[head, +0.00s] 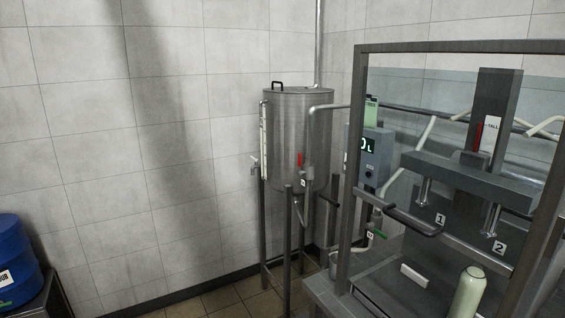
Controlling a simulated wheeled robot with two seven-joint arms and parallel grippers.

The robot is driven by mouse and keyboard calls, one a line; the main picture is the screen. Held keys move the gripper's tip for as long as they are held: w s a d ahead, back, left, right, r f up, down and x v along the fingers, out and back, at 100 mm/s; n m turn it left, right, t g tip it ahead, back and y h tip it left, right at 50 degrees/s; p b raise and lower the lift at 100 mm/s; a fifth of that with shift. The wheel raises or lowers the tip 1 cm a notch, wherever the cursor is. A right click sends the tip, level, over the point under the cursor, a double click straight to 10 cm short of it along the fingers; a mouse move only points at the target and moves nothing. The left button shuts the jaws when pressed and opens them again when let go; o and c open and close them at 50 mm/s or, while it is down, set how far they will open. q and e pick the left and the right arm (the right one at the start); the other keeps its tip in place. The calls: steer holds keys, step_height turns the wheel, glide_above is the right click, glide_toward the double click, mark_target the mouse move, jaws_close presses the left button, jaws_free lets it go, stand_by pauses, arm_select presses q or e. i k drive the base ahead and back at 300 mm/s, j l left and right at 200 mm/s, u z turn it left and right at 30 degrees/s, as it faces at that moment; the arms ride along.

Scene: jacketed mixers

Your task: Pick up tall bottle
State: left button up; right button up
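A pale green bottle (467,296) with a rounded shoulder and a narrow top stands upright at the lower right in the head view. Its base is cut off by the bottom edge of the picture. It is inside the grey metal frame of a filling machine (455,182), below the spout marked 2. I cannot tell from this view whether it is the tall bottle. Neither of my grippers is in view.
The machine's frame post (350,170) and guard bar (440,239) stand around the bottle. A steel tank (298,135) on legs stands behind left. A blue drum (14,258) is at the far left. The floor between them looks clear.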

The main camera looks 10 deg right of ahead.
mark_target(471, 286)
steer(key=l+z, duration=0.1)
steer(key=z, duration=0.3)
steer(key=l+z, duration=0.15)
steer(key=z, duration=0.3)
steer(key=l+z, duration=0.2)
steer(key=z, duration=0.2)
steer(key=k, duration=0.05)
